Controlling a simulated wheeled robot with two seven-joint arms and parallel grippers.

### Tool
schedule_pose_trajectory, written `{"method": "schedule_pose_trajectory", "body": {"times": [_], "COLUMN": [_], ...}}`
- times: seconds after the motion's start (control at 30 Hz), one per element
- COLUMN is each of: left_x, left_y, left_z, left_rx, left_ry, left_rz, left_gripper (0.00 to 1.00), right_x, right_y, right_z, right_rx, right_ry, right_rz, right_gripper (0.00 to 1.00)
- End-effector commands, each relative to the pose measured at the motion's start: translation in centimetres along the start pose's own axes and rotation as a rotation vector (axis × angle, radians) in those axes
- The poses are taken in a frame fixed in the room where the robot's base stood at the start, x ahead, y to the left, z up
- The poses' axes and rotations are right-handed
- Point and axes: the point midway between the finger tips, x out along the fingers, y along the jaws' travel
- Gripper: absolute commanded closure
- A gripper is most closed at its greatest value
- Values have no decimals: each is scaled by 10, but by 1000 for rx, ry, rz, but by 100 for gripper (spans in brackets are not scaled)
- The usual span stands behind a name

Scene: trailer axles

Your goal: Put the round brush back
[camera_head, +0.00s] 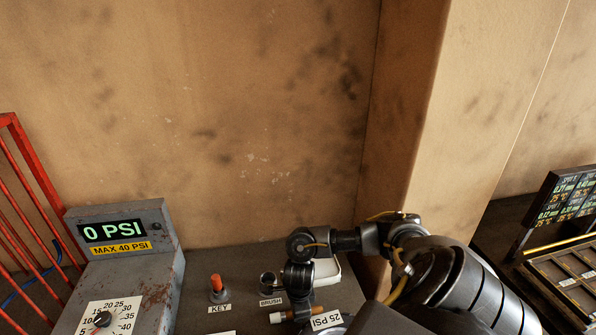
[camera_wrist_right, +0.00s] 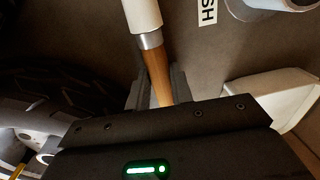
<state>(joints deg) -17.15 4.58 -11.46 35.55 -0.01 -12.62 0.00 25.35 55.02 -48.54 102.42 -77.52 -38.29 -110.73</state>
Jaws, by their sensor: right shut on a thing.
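My right gripper (camera_head: 300,305) is shut on the round brush, whose wooden handle runs between the fingers (camera_wrist_right: 155,88) in the right wrist view. The brush (camera_wrist_right: 150,41) has a metal collar and a pale cylindrical head pointing away from the gripper. In the head view the pale end of the brush (camera_head: 276,318) sticks out to the left of the gripper, lying roughly level. A small round holder (camera_head: 267,279) stands just behind and left of it, above a BRUSH label (camera_head: 271,302); part of it shows in the right wrist view (camera_wrist_right: 262,6). My left gripper is not in view.
An orange-topped key post (camera_head: 217,287) with a KEY label stands left of the holder. A grey gauge box (camera_head: 150,285) reading 0 PSI is further left. A white tray (camera_wrist_right: 270,95) lies close to the gripper. A dark tyre (camera_wrist_right: 60,88) is beside it.

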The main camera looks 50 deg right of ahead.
Motion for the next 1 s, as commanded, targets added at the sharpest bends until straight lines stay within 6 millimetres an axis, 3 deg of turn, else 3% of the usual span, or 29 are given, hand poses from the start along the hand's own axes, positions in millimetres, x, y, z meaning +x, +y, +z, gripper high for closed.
{"method": "schedule_pose_trajectory", "body": {"times": [0.23,0.27,0.4,0.8,0.93,1.0], "left_x": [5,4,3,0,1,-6], "left_y": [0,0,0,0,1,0], "left_z": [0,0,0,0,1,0], "left_rx": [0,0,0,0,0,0], "left_ry": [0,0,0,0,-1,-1], "left_rz": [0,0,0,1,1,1], "left_gripper": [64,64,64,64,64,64], "right_x": [4,3,2,-4,-25,-45], "right_y": [0,0,0,-1,-1,-3], "right_z": [0,0,0,1,1,1], "right_rx": [0,0,0,-1,-3,-4], "right_ry": [0,0,0,-2,-4,-3], "right_rz": [0,0,0,-1,-4,-6], "right_gripper": [100,75,57,56,56,56]}}
